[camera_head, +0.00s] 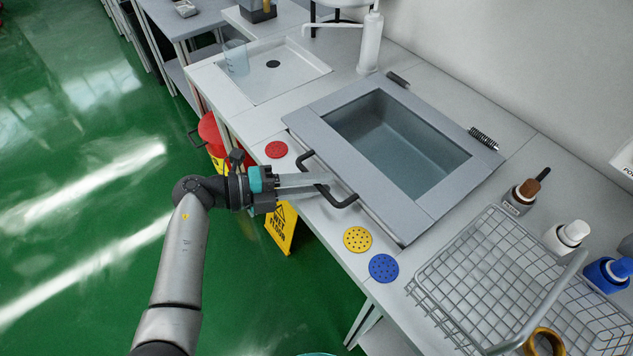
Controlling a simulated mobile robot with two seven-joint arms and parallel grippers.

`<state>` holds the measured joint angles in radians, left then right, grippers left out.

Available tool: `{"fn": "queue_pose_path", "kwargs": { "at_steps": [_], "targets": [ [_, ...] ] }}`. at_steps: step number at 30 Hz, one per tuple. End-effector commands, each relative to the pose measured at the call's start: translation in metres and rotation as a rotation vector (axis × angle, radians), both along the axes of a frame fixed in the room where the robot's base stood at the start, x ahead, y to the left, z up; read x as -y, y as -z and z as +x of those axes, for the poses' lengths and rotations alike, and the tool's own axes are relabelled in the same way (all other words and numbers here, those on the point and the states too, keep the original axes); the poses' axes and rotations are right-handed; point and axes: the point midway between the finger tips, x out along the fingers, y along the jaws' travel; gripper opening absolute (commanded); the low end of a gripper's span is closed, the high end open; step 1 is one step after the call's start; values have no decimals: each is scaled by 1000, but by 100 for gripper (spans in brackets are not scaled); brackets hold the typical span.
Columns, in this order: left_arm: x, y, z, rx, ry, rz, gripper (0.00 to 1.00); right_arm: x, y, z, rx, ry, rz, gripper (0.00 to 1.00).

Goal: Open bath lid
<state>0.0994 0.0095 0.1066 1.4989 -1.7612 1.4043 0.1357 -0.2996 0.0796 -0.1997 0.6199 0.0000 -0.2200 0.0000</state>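The bath lid (407,205) is a grey rectangular frame around a wide opening or clear pane. The bath's blue-grey basin (390,135) shows through its middle. The lid lies flat on the counter, down. A black bar handle (345,203) sticks out from its front edge, over the counter's edge. My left gripper (326,184) reaches in from the left with its fingertips at the middle of this handle. The fingers hide part of the bar, and I cannot tell whether they are closed on it. My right gripper is not in view.
A white sink (300,83) with a clear beaker (237,58) lies behind left. Red (276,149), yellow (357,239) and blue (383,268) discs lie along the counter front. A wire basket (480,262) and several bottles stand right. A yellow floor sign (281,228) stands below.

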Motion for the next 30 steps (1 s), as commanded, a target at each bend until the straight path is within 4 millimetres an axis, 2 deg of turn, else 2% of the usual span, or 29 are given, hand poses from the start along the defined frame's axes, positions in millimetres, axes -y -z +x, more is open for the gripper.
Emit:
{"fn": "queue_pose_path", "kwargs": {
  "at_steps": [8, 15, 16, 30],
  "targets": [
    [1, 0, 0, 0, 0, 0, 27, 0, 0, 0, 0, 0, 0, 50],
    [1, 0, 0, 0, 0, 0, 1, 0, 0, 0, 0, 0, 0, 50],
    [1, 0, 0, 0, 0, 0, 0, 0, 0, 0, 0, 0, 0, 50],
    [1, 0, 0, 0, 0, 0, 0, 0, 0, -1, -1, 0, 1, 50]
  ]
}}
